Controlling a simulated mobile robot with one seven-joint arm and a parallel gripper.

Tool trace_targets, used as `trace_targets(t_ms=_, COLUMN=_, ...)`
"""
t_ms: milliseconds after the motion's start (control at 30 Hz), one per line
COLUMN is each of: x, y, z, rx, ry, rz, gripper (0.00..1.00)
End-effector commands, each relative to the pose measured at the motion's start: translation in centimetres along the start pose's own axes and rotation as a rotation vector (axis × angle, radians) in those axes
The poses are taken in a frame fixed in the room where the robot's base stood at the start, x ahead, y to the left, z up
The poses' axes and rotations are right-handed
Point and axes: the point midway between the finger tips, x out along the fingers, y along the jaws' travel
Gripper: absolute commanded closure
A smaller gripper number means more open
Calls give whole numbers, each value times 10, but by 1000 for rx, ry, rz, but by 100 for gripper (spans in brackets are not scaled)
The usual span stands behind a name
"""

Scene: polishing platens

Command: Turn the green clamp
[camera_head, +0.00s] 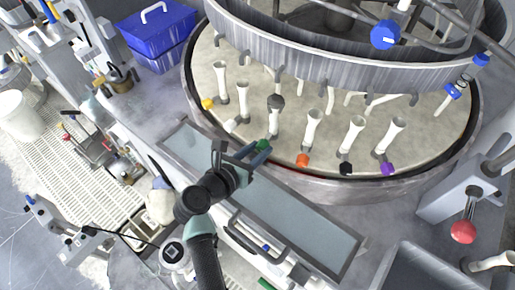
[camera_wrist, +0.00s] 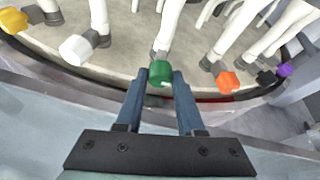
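The green clamp (camera_wrist: 160,74) is a small green knob at the foot of a white post (camera_wrist: 170,25), at the near rim of the round platen. In the head view the green clamp (camera_head: 263,145) shows at the tips of my gripper (camera_head: 254,152). In the wrist view the blue fingers of my gripper (camera_wrist: 160,80) stand on both sides of the green clamp, with their tips close to it. The fingers are apart. I cannot tell whether they touch the knob.
Along the same rim are a white clamp (camera_wrist: 76,49) and a yellow clamp (camera_wrist: 13,20) to the left, and orange (camera_wrist: 227,80), black (camera_wrist: 265,77) and purple (camera_wrist: 285,70) clamps to the right. White posts rise close behind. A metal tray (camera_head: 300,222) lies below my arm.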

Motion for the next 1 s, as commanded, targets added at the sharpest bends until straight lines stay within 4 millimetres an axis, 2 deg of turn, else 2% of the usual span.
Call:
trace_targets(t_ms=33, x=0, y=0, z=0, rx=0, ry=0, rz=0, gripper=86)
trace_targets(t_ms=100, x=0, y=0, z=0, rx=0, ry=0, rz=0, gripper=99)
trace_targets(t_ms=133, x=0, y=0, z=0, rx=0, ry=0, rz=0, gripper=100)
trace_targets(t_ms=333, x=0, y=1, z=0, rx=-29, ry=0, rz=-11, gripper=100)
trace_targets(t_ms=600, x=0, y=4, z=-2, rx=-316, ry=1, rz=-130, gripper=100)
trace_targets(t_ms=700, x=0, y=4, z=-1, rx=-372, ry=1, rz=-153, gripper=100)
trace_targets(t_ms=967, x=0, y=3, z=-1, rx=-380, ry=2, rz=-158, gripper=100)
trace_targets(t_ms=1000, x=0, y=3, z=-1, rx=-380, ry=2, rz=-158, gripper=61)
